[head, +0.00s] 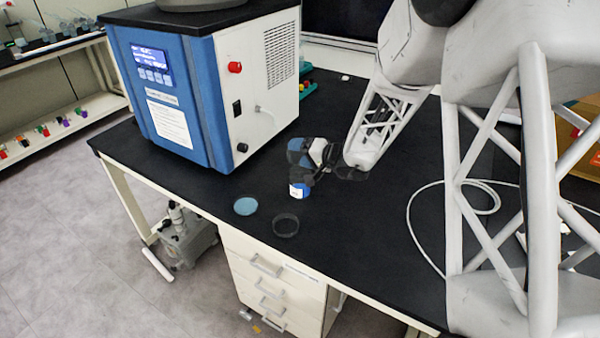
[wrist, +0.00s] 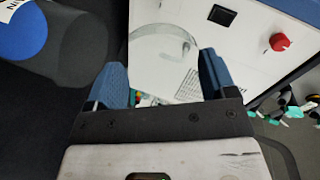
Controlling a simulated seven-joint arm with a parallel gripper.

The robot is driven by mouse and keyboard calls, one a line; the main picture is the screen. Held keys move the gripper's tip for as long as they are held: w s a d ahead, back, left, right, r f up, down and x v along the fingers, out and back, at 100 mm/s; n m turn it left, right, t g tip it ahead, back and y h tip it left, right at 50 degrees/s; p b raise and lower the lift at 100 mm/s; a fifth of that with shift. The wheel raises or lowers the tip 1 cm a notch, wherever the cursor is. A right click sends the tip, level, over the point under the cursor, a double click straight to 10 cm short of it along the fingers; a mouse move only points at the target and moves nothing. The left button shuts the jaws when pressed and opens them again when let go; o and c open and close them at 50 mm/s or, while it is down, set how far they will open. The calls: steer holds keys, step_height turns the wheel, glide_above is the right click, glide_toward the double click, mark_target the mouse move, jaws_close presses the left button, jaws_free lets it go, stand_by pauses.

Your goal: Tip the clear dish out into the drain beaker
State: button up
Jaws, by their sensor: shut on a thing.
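My gripper (head: 301,153) is low over the bench in front of the freeze dryer, rolled on its side. Its two blue fingers show in the wrist view (wrist: 160,82), held apart by a clear thing. This looks like the clear dish (wrist: 163,42), whose curved rim shows faintly between and beyond the fingertips. Its contents cannot be made out. The drain beaker (head: 299,190) stands upright on the bench below the gripper, with blue in its lower part and a white label. In the wrist view the beaker (wrist: 75,45) lies at upper left, close beside the fingers.
The blue and white freeze dryer (head: 205,85) stands behind. A pale blue disc (head: 246,206) and a dark-looking round ring or dish (head: 286,225) lie near the bench's front edge. A white cable (head: 412,225) loops at right. Black bench top (head: 370,235) is clear between.

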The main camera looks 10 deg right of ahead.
mark_target(293, 153)
steer(key=shift+s+d+t+y, duration=0.15)
steer(key=shift+t+y, duration=0.65)
stand_by(2.2)
steer(key=shift+w+a+g+h, duration=0.2)
steer(key=shift+g+h, duration=0.45)
steer(key=shift+g, duration=0.05)
steer(key=shift+w+a+g+h, duration=0.2)
steer(key=shift+g+h, duration=0.45)
steer(key=shift+g, duration=0.05)
steer(key=shift+w+a+f+g+h, duration=0.1)
steer(key=shift+w+a+g+h, duration=0.1)
steer(key=shift+g+h, duration=0.35)
steer(key=shift+w+a+f+g+h, duration=0.15)
steer(key=shift+w+a+g+h, duration=0.05)
steer(key=shift+g+h, duration=0.45)
steer(key=shift+w+a+f+g+h, duration=0.1)
steer(key=shift+w+a+g+h, duration=0.15)
steer(key=shift+g+h, duration=0.25)
steer(key=shift+w+a+f+g+h, duration=0.15)
steer(key=shift+w+g+h, duration=0.05)
steer(key=shift+g+h, duration=0.1)
